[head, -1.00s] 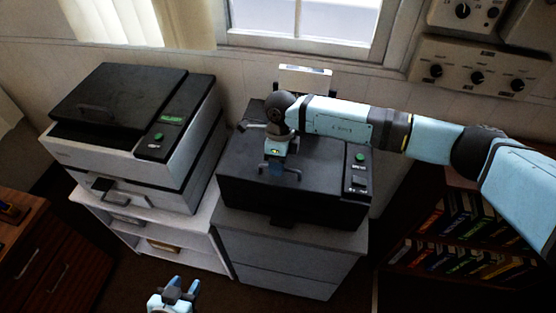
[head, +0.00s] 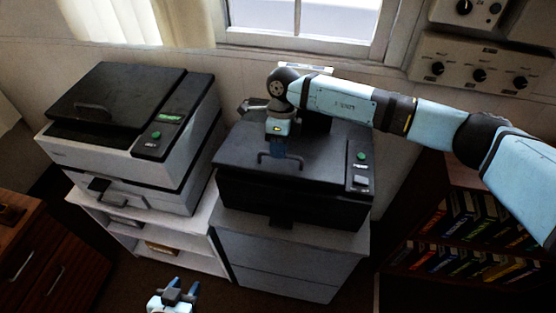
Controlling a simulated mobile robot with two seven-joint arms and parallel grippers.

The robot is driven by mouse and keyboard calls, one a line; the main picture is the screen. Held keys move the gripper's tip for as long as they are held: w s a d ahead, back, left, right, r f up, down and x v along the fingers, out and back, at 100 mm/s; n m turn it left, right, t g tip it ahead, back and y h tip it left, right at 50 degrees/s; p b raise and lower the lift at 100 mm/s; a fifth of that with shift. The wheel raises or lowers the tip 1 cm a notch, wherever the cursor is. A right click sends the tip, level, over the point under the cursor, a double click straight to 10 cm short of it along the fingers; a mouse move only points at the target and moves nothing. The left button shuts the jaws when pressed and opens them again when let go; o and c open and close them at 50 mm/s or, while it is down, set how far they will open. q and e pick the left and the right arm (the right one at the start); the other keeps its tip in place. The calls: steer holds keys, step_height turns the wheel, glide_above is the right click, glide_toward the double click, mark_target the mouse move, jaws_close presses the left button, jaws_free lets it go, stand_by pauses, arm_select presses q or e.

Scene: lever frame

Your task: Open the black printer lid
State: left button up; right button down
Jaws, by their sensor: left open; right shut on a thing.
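The black printer (head: 300,207) stands on a grey drawer cabinet right of centre. Its flat black lid (head: 322,154) appears slightly raised at the front edge, though the dark gap is hard to judge. My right gripper (head: 279,155) comes down from above and is shut on the dark bar handle (head: 264,158) on the lid. The fingertips partly hide the handle, and my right wrist and forearm cover the rear of the lid. My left gripper (head: 177,292) is open and empty at the bottom edge of the view, low in front of the cabinets and away from the printer.
A grey and black printer (head: 92,160) stands on a white shelf unit (head: 210,235) to the left. A bookshelf (head: 455,190) with several books is at the right. Control boxes (head: 450,68) hang on the wall. A wooden cabinet (head: 50,255) is at the lower left.

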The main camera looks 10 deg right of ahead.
steer(key=w+d+r+b, duration=0.2)
steer(key=w+r+b, duration=0.2)
steer(key=r, duration=0.2)
steer(key=shift+w+b, duration=0.3)
steer(key=shift+w, duration=0.1)
steer(key=shift+f, duration=0.1)
steer(key=c, duration=1.4)
jaws_free()
steer(key=shift+o, duration=1.2)
steer(key=shift+w+f, duration=0.2)
steer(key=shift+a+r, duration=0.1)
steer(key=shift+r, duration=0.05)
